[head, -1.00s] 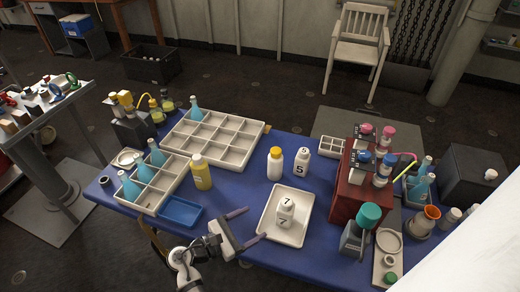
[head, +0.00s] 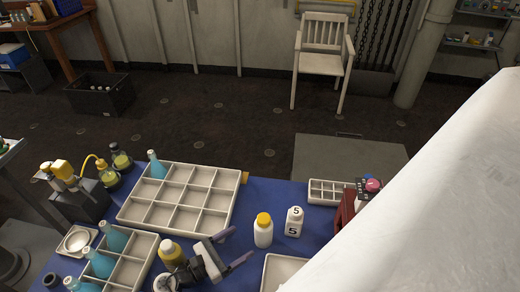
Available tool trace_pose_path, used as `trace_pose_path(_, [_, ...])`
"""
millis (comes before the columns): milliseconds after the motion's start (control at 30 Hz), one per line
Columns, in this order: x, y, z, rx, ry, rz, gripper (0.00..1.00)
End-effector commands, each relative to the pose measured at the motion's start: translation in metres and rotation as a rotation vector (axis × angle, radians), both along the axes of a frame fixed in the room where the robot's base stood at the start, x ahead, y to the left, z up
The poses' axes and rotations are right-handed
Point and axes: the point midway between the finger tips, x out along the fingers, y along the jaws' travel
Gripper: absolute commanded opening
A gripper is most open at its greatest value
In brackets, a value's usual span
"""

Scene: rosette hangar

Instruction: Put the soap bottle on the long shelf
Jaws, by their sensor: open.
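No bottle is clearly marked as soap. A yellow bottle (head: 171,252) stands further left, partly hidden by my gripper (head: 236,249). My gripper is open and empty, fingers pointing right, in front of and left of the yellow-capped bottle. I cannot tell whether it touches anything. Wall shelves with small items (head: 474,45) show at the upper right; I cannot tell if these are the long shelf.
A pale tray (head: 267,275) lies in front. A chair (head: 323,44) stands behind on open floor. A pale surface close to the camera hides the table's right.

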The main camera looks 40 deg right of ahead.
Motion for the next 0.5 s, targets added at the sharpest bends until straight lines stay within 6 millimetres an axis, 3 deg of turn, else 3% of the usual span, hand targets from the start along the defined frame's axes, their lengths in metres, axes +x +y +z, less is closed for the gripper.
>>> trace_pose_path(300, [-0.005,-0.052,0.000,0.000,-0.001,-0.003,0.75])
trace_pose_path(500, [-0.006,-0.066,-0.001,0.000,0.000,-0.002,0.75])
